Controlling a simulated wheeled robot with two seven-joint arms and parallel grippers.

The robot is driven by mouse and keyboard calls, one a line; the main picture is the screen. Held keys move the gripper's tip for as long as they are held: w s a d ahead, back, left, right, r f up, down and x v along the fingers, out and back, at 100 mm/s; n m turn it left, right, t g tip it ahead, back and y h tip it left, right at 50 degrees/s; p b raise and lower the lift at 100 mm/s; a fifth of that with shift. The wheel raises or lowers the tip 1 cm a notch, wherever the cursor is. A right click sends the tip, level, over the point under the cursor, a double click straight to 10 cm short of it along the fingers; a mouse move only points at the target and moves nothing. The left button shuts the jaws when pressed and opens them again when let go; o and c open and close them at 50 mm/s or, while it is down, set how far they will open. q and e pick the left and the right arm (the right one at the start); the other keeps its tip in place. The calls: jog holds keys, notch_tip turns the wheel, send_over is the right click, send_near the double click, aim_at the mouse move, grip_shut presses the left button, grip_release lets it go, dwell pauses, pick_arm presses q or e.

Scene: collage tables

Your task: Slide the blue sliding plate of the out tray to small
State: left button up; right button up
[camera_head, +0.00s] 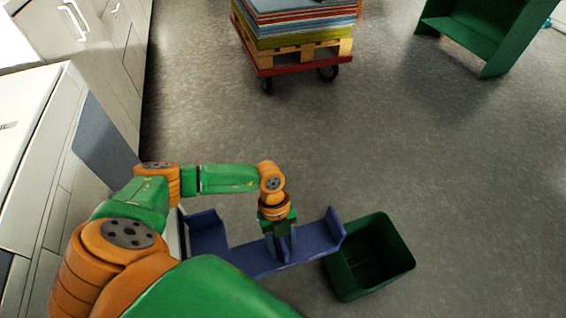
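The blue out tray (244,259) reaches out from the side of a white machine at the lower middle. It has an upright wall at its left end and another at its right end. A small upright blue piece, which looks like the sliding plate (284,249), stands near the middle of the tray. My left gripper (281,236) points down at this upright piece, at or just above it. Its fingertips are small and partly hidden, so I cannot tell whether they are closed on the plate. My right gripper is not in view.
A dark green open bin (382,291) stands on the floor by the tray's right end. The white machine (45,125) fills the left side. A red cart (290,66) with a pallet of stacked sheets and a green shelf unit (485,35) stand farther back. The grey floor between is clear.

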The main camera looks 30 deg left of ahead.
pick_arm(q)
jog(key=shift+r, duration=0.1)
jog(key=p+v, duration=0.1)
jog(key=v, duration=0.6)
jog(key=shift+a, duration=0.1)
jog(key=shift+s, duration=0.1)
